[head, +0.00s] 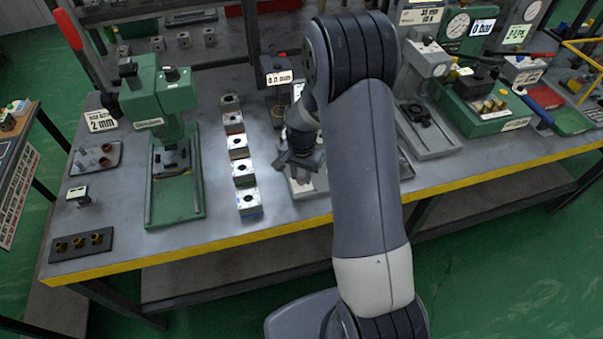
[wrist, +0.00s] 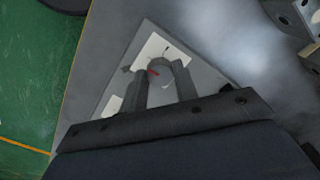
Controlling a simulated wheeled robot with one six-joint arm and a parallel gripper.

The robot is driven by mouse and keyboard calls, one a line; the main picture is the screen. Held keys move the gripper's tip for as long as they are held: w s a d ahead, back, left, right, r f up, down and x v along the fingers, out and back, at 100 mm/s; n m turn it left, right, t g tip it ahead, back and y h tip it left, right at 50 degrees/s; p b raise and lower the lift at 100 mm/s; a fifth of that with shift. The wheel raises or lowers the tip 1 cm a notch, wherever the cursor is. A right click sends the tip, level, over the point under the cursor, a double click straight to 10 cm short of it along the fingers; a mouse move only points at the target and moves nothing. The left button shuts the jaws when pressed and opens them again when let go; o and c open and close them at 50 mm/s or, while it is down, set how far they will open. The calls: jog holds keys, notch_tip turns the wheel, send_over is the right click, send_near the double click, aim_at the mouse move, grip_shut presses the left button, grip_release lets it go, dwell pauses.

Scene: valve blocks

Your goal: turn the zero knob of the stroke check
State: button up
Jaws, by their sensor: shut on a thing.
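The zero knob (wrist: 159,70) is a grey round knob with a red mark, on a white dial plate of the stroke check's pale base plate (wrist: 118,83) in the wrist view. My gripper (wrist: 160,73) is shut on the knob, one finger on each side of it. In the head view my gripper (head: 299,162) points down over the pale base (head: 306,188) near the front of the bench. There the wrist and fingers hide the knob.
A row of metal valve blocks (head: 240,172) stands just left of my gripper. A green press (head: 176,190) is further left. A dark stand with a small display (head: 279,77) is behind. A grey stand (head: 430,135) is to the right. The yellow bench edge (head: 260,233) is close in front.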

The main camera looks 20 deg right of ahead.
jog(key=c, duration=0.3)
jog(key=shift+c, duration=0.2)
jog(key=shift+n+b, duration=0.3)
jog(key=shift+n, duration=0.1)
jog(key=n+b, duration=0.2)
jog(key=n, duration=0.2)
jog(key=shift+f+n, duration=0.1)
jog(key=shift+n, duration=0.3)
jog(key=n+b, duration=0.2)
jog(key=n, duration=0.4)
jog(key=shift+n, duration=0.3)
jog(key=o, duration=1)
jog(key=shift+c, duration=0.2)
